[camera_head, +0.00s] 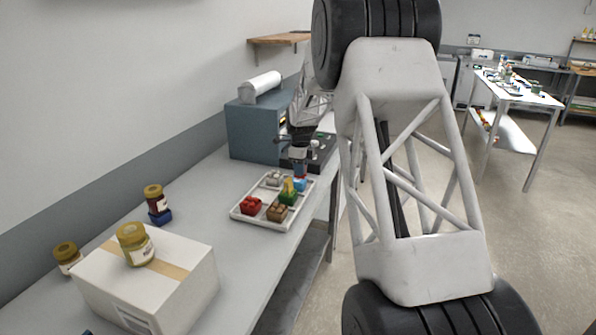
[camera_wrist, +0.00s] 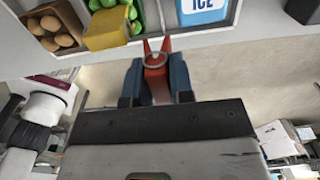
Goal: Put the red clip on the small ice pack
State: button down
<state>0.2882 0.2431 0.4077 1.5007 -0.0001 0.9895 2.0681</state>
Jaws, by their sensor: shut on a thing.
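My gripper (camera_wrist: 155,76) is shut on the red clip (camera_wrist: 154,66) in the wrist view. The clip sits between the two blue fingers, with two prongs pointing toward the tray. The small ice pack (camera_wrist: 203,8), blue and white with "ICE" on it, is at the top edge, right of the clip's prongs and apart from them in the picture; part of it is cut off. In the head view my gripper (camera_head: 300,168) is over the far right end of the tray, just above the blue ice pack (camera_head: 299,184). The clip is too small to make out there.
The white tray (camera_head: 250,222) also holds red, brown, green, yellow and whitish items. A blue-grey machine (camera_head: 253,133) stands behind it. A cardboard box (camera_head: 190,285) with a jar (camera_head: 135,245) on top is at the near left. The bench between box and tray is clear.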

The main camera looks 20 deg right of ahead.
jog(key=shift+w+d+f, duration=0.1)
jog(key=shift+w+d, duration=0.2)
jog(key=shift+w, duration=0.65)
jog(key=shift+w+d+f, duration=0.1)
jog(key=shift+w+d, duration=0.15)
jog(key=shift+w, duration=0.75)
jog(key=shift+w+d+f, duration=0.1)
jog(key=shift+w+d, duration=0.2)
jog(key=shift+w, duration=0.65)
jog(key=shift+f, duration=0.1)
jog(key=shift+f, duration=1.6)
jog(key=shift+f, duration=0.15)
jog(key=c, duration=1)
grip_release()
notch_tip(320, 180, up, 12)
